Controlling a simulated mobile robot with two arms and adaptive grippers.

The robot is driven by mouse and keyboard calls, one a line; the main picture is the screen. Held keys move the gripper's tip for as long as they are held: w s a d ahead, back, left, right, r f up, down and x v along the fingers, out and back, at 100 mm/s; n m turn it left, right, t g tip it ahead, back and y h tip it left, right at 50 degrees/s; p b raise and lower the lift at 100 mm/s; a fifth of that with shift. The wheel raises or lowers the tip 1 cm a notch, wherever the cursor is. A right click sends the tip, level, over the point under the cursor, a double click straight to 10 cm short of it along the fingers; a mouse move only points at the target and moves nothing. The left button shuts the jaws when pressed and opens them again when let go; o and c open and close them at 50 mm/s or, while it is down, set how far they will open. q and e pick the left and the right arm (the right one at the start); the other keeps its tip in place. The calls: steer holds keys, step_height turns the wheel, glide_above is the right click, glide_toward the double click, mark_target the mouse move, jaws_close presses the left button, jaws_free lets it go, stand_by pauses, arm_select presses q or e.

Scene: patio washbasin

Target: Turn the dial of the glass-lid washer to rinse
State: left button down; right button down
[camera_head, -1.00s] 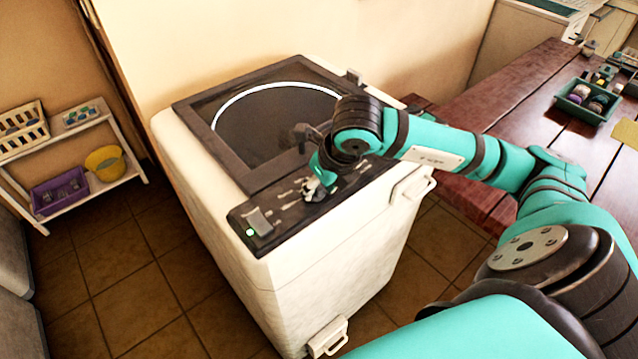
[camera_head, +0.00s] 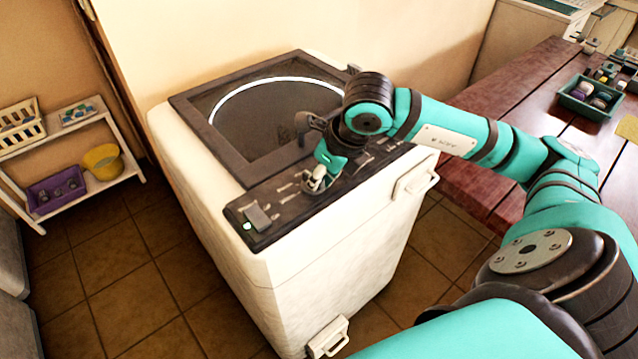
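The glass-lid washer (camera_head: 300,275) is a white top loader with a dark-framed glass lid (camera_head: 250,165), which is down. Its dark control panel (camera_head: 275,205) runs along the front top edge, with a grey switch block and a small green light (camera_head: 247,226) at the left end. My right arm comes in from the right. My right gripper (camera_head: 318,182) points down at the middle of the panel, at the dial's likely place. The dial is mostly hidden by the gripper, so its setting and any grip on it cannot be told. My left gripper is not in view.
A dark red wooden table (camera_head: 500,100) at the right carries a green tray (camera_head: 592,100). Tiled floor is open left of the washer.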

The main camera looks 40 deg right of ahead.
steer(key=shift+w+d+f+n+y+b, duration=0.15)
steer(key=shift+n+y+b, duration=0.35)
steer(key=shift+n+b, duration=0.7)
steer(key=shift+d+n+g+y+b, duration=0.15)
steer(key=shift+n+g+y+b, duration=0.2)
steer(key=shift+n, duration=0.4)
steer(key=shift+d+n+g+y+b, duration=0.15)
steer(key=shift+n+b, duration=0.3)
steer(key=shift+n, duration=0.3)
steer(key=shift+r, duration=0.2)
steer(key=c, duration=1.3)
jaws_free()
steer(key=v, duration=1.2)
steer(key=shift+a+f, duration=0.1)
